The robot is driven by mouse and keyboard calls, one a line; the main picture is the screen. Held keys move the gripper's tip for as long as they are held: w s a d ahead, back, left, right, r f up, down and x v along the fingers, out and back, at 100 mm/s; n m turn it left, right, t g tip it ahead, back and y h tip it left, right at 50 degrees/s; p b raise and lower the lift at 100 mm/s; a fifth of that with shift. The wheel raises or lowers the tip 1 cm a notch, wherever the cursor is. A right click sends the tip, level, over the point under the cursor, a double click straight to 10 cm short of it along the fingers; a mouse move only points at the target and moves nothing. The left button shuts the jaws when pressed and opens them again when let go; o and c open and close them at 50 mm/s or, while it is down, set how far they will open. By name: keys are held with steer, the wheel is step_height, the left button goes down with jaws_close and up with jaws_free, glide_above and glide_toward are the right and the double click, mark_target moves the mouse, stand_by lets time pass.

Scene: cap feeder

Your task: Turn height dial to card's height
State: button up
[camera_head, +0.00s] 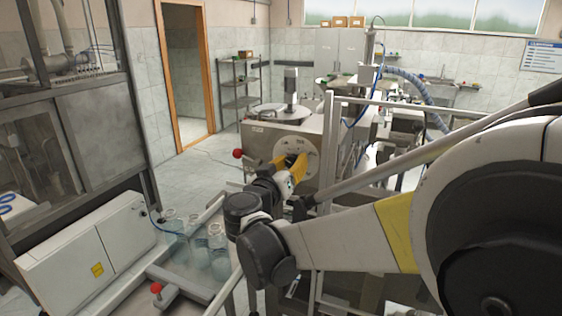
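A round pale dial plate (309,144) with small markings sits on the front face of a steel machine housing (257,145). My gripper (291,161) with its yellow fingers is right in front of the dial and covers its middle. A dark part shows between the fingers, probably the dial's knob, but I cannot tell whether the fingers touch it or how far they are closed. The dial's setting is not readable. No card with a legible height shows; a white sheet with a blue header (541,56) hangs on the right wall, its text too small to read.
A red ball knob (238,153) sticks out left of the housing. Glass jars (216,235) stand on the conveyor at lower left, near a white cabinet (90,262). A metal frame post (326,150) stands close to the right of the dial. Open floor lies toward the doorway.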

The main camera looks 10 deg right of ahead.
steer(key=shift+n, duration=0.3)
steer(key=n, duration=0.4)
steer(key=shift+b, duration=0.4)
steer(key=n, duration=0.5)
steer(key=shift+a+f, duration=0.1)
steer(key=shift+w, duration=0.1)
steer(key=o, duration=1.2)
steer(key=shift+c, duration=0.2)
